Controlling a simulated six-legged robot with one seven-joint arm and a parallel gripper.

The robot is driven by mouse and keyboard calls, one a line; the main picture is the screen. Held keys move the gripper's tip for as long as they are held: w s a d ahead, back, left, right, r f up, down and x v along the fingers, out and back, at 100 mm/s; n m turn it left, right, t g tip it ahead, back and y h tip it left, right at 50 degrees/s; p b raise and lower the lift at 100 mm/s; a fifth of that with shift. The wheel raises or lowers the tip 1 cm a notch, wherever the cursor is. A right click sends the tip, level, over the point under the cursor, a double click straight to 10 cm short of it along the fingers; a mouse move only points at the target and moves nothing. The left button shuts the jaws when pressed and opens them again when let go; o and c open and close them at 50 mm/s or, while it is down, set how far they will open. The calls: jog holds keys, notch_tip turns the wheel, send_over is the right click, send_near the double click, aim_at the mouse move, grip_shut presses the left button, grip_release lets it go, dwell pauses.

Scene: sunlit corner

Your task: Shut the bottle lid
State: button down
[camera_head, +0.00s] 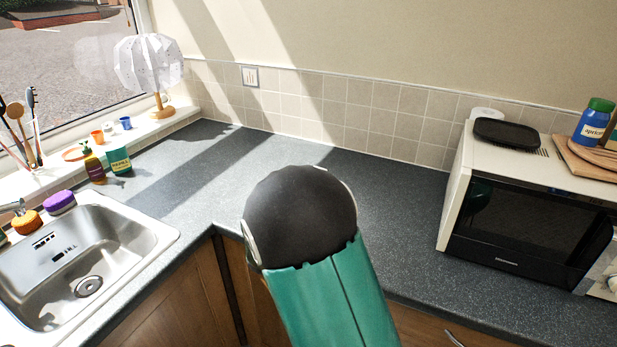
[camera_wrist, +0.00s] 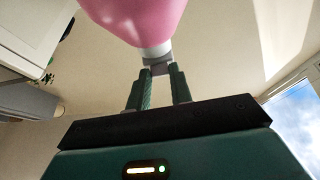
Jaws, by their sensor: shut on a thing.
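In the wrist view a smooth pink body (camera_wrist: 140,18), seemingly the bottle, comes in from the top edge and is cut off by it. A pale grey-white piece (camera_wrist: 156,52), apparently the bottle lid, is at its near end. My gripper (camera_wrist: 160,72) has its two green fingers close together on this pale piece. I cannot tell whether the lid is fully seated. In the head view my black and teal arm fills the middle front, and the gripper, pink body and pale piece do not show.
The middle worktop (camera_head: 395,215) is clear.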

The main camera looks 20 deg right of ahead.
jog(key=shift+f+t+h, duration=0.2)
jog(key=shift+t+h, duration=0.1)
jog(key=shift+h, duration=0.1)
jog(key=c, duration=1.2)
grip_release()
jog(key=shift+c, duration=0.2)
jog(key=v, duration=1.3)
jog(key=shift+s+a+f, duration=0.2)
jog(key=shift+s+f, duration=0.05)
jog(key=shift+f, duration=0.05)
